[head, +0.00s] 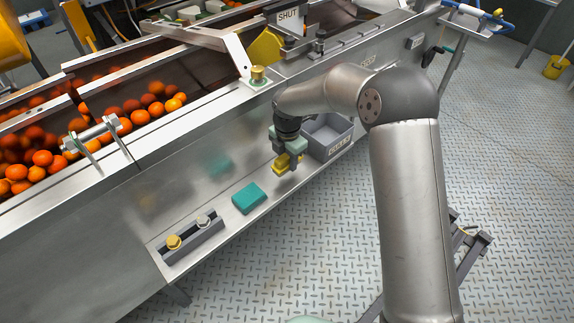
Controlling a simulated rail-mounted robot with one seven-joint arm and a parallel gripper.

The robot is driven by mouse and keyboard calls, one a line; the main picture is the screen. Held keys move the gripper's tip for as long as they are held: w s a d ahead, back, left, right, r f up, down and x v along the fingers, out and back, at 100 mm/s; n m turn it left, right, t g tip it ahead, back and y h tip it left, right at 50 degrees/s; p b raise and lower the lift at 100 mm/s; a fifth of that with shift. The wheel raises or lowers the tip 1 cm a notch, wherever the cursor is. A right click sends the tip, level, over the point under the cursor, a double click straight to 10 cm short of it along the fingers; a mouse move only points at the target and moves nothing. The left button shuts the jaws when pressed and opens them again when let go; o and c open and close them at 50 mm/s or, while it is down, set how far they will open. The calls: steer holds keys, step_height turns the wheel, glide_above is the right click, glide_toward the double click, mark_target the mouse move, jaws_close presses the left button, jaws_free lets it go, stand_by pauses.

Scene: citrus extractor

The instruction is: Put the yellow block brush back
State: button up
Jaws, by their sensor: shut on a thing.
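The yellow block brush (283,165) is in my gripper (287,157), near the right part of the low metal shelf. My gripper points down and is shut on the brush. The brush is close to the left side of a grey bin (330,134) with a label on its front. I cannot tell whether the brush touches the shelf (222,219) or hangs just above it. The fingertips are small and partly hidden by the brush.
A teal block (248,198) lies on the shelf left of the brush. A grey holder (190,239) with a yellow knob-like piece (174,242) and a pale one (203,221) sits farther left. Oranges (140,117) fill the trough behind. A "SHUT" sign (288,15) stands above.

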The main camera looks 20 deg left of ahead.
mark_target(287, 165)
steer(key=f, duration=0.2)
steer(key=w+f, duration=0.1)
steer(key=shift+a+f, duration=0.25)
steer(key=shift+f, duration=0.2)
steer(key=shift+f, duration=0.1)
steer(key=shift+f+b, duration=0.3)
steer(key=o, duration=1)
steer(key=shift+r, duration=0.1)
